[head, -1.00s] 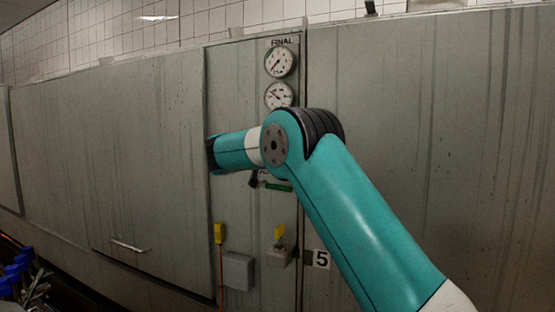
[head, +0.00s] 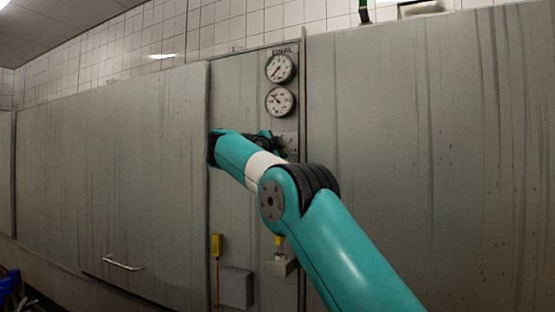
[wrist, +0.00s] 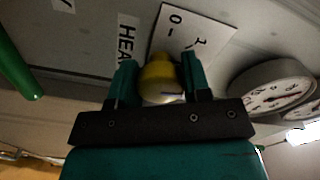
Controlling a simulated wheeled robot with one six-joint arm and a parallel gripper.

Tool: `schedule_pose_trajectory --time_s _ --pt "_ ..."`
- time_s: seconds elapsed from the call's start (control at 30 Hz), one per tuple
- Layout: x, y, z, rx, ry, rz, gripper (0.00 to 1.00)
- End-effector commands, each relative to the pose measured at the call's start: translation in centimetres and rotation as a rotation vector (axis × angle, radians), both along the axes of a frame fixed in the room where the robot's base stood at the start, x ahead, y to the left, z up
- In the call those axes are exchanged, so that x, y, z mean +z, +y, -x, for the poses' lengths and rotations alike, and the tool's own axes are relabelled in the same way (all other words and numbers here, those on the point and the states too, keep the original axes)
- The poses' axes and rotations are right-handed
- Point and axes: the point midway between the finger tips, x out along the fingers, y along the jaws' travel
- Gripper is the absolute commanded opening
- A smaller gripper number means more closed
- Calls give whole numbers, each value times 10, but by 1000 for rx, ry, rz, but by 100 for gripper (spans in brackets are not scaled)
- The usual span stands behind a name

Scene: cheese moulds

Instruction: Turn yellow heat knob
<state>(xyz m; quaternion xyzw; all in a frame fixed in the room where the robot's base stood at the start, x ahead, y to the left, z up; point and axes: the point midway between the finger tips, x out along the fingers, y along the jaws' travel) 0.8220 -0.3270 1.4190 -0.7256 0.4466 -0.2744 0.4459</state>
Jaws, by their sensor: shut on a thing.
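The yellow heat knob (wrist: 161,80) shows in the wrist view between the two teal fingers of my gripper (wrist: 160,84). The fingers are shut on it, one on each side. A short blue line shows on the knob. A white plate marked 0 and 1 (wrist: 205,32) is behind it, beside a label reading "HEA" (wrist: 126,42), partly hidden. In the head view my gripper (head: 265,142) is at the panel below the gauges, and the arm hides the knob there.
Two round gauges, an upper (head: 280,68) and a lower (head: 279,102), sit just above my gripper. A green bar (wrist: 18,62) shows at the left of the wrist view. A yellow handle (head: 217,245) and a grey box (head: 237,287) are lower on the panel.

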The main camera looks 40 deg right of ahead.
Motion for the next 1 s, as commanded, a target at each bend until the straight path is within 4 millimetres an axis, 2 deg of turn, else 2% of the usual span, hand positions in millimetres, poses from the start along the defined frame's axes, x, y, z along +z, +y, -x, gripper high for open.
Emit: schedule_pose_trajectory --time_s 0.5,1.0 --pt "0 1 -1 1 -335 -170 20" --pt "0 1 -1 1 -419 -213 20"
